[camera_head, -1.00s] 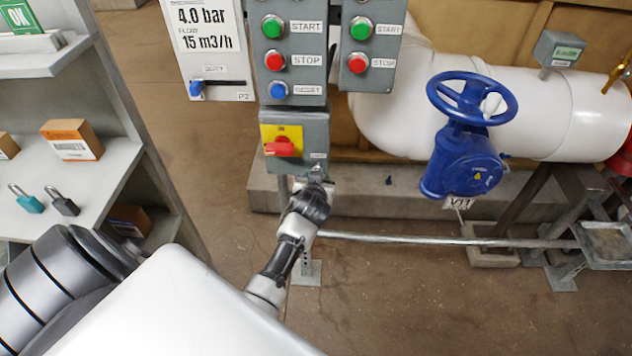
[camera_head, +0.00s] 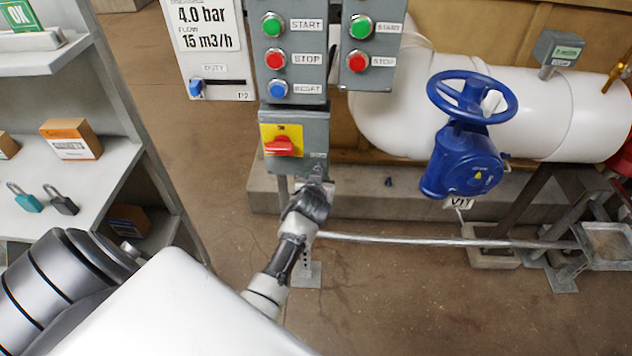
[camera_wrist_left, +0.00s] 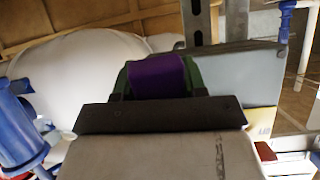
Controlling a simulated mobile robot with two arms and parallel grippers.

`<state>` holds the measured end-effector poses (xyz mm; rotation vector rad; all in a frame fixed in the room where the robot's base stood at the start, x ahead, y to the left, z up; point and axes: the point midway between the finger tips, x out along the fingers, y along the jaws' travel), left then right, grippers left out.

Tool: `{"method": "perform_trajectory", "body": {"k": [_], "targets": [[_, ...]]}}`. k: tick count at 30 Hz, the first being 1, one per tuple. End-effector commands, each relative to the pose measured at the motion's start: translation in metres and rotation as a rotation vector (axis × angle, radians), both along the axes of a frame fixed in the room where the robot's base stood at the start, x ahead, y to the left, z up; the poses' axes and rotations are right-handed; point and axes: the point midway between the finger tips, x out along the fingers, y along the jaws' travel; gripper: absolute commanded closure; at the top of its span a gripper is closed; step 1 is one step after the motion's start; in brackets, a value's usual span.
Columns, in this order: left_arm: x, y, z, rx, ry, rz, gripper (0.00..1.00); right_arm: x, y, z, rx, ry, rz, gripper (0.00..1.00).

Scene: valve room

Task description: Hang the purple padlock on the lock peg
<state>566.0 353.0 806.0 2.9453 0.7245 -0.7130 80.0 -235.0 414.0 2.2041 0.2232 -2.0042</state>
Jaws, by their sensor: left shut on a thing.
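My left gripper (camera_head: 316,183) is just under the lower right corner of the grey isolator box (camera_head: 296,160), which has a red switch on a yellow plate. In the left wrist view the purple padlock (camera_wrist_left: 158,76) sits between the green-edged fingers of my gripper (camera_wrist_left: 157,92), which is shut on it. Only the padlock's purple body shows; its shackle is hidden. In the head view the padlock is hidden at the gripper. I cannot make out the lock peg clearly near the small label at the box's lower right. My right gripper is not in view.
A teal padlock (camera_head: 28,203) and a dark grey padlock (camera_head: 62,204) lie on the left shelf. A blue valve (camera_head: 465,160) on a white pipe stands to the right. A metal rail (camera_head: 430,241) runs low across the floor. Button boxes (camera_head: 291,60) are above the isolator.

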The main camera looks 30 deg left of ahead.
Motion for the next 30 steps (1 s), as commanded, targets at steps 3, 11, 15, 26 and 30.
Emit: {"method": "perform_trajectory", "body": {"k": [3, 11, 15, 26, 30], "targets": [[-0.0002, 0.0006, -0.0034, -0.003, 0.005, 0.002, 0.86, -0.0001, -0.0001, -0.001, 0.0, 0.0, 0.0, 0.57], [-0.0004, 0.0007, -0.0041, -0.004, 0.007, 0.002, 0.86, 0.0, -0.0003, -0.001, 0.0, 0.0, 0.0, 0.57], [-0.0006, 0.0008, -0.0044, -0.004, 0.007, 0.002, 0.47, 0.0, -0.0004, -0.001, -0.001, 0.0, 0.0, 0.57], [-0.0013, 0.0044, -0.0036, 0.0, 0.007, 0.008, 0.28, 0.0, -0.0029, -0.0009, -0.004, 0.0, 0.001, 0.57], [-0.0016, 0.0049, -0.0033, 0.002, 0.007, 0.008, 0.28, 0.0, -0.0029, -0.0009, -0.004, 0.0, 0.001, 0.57]]}}
